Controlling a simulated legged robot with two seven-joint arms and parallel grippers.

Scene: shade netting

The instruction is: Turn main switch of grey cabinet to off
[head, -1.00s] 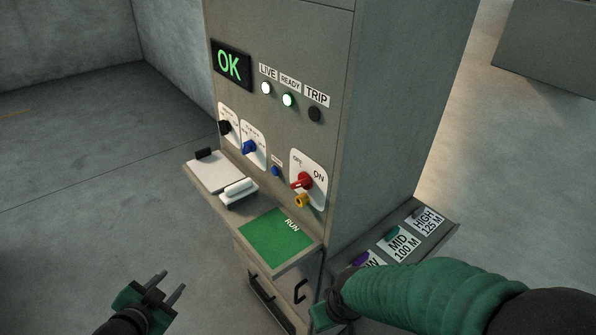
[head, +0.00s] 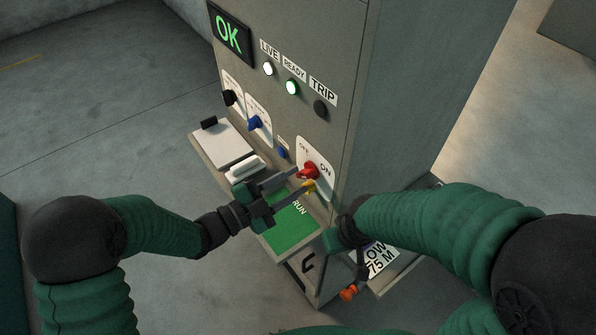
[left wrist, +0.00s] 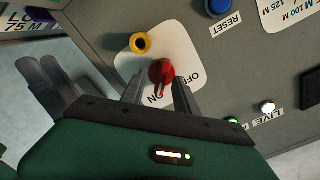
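The grey cabinet (head: 400,90) stands in front of me. Its main switch is a red knob (head: 310,171) on a white plate marked OFF and ON. In the left wrist view the red knob (left wrist: 161,74) points toward ON. A yellow round part (left wrist: 140,43) sits beside it on the plate. My left gripper (head: 304,180) is open, its fingers reaching to the knob. In the left wrist view its fingers lie on either side of the knob; contact cannot be told. My right gripper (head: 346,226) is low by the cabinet's front corner; its finger state is unclear.
A blue knob (head: 255,122), a black knob (head: 230,97) and a blue RESET button (left wrist: 219,6) are nearby. A shelf with a green RUN panel (head: 283,232) juts out below the switch. An orange part (head: 349,292) shows below my right gripper. The display reads OK.

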